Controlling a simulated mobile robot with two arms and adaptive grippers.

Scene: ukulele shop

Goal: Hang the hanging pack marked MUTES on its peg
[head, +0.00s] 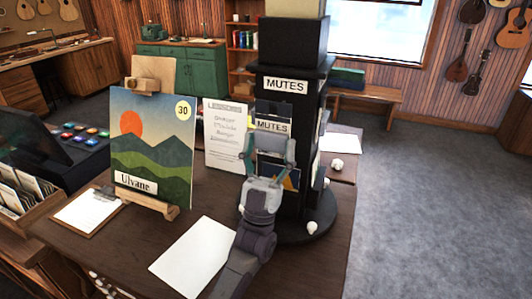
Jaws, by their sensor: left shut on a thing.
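A black display stand (305,75) stands on the wooden table, with a white MUTES sign (285,86) near its top. A pack marked MUTES (272,125) is upright against the stand's front face, below that sign. My left gripper (270,148) is in front of the pack and shut on it; it covers much of the pack's middle. A blue and orange part (287,178) shows beside the gripper; I cannot tell if it belongs to the same pack. The peg under the sign is hidden, so I cannot tell whether the pack is on it. My right gripper is not in view.
Left of the stand are a white printed sign (226,135), a landscape picture (150,150) on a small easel, a clipboard (88,212) and a white sheet (194,257). White round knobs (337,164) stick out from the stand's right side. Floor (430,210) at the right is clear.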

